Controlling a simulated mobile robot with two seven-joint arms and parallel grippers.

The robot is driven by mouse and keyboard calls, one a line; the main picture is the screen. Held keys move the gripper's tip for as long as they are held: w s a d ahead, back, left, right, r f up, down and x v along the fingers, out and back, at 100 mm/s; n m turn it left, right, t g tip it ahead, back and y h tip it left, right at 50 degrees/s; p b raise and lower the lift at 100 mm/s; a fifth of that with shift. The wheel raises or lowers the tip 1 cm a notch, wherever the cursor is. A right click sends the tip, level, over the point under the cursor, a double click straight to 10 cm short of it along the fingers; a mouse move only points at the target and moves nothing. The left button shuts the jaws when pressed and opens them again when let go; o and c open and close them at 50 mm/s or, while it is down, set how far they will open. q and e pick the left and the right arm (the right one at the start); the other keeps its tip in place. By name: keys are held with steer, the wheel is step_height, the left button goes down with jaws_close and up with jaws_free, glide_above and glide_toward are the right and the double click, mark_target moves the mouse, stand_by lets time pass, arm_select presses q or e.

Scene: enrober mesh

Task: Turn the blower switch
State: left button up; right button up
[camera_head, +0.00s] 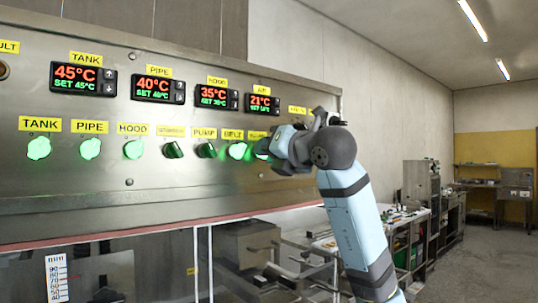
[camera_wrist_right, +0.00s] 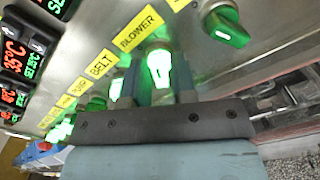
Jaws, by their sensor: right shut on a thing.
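The blower switch (camera_wrist_right: 160,66) glows green below the yellow BLOWER label (camera_wrist_right: 138,28) in the right wrist view. My right gripper (camera_wrist_right: 157,88) is shut on its knob, one finger on each side. In the head view the gripper (camera_head: 272,146) covers most of the switch, at the right end of the panel's switch row. The knob's exact angle is hard to read there. My left gripper is in neither view.
The belt switch (camera_head: 237,150) is lit close to the left of my gripper. The pump switch (camera_head: 206,149) is dark. Another green switch (camera_wrist_right: 227,27) is beyond the blower. Temperature displays (camera_head: 262,104) are above. A cluttered bench (camera_head: 385,225) stands behind my right arm.

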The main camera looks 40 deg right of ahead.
stand_by(0.4)
steer(key=o, duration=0.7)
steer(key=s+d+b, duration=0.1)
steer(key=s, duration=1.2)
steer(key=shift+s+b, duration=0.3)
steer(key=shift+s, duration=0.1)
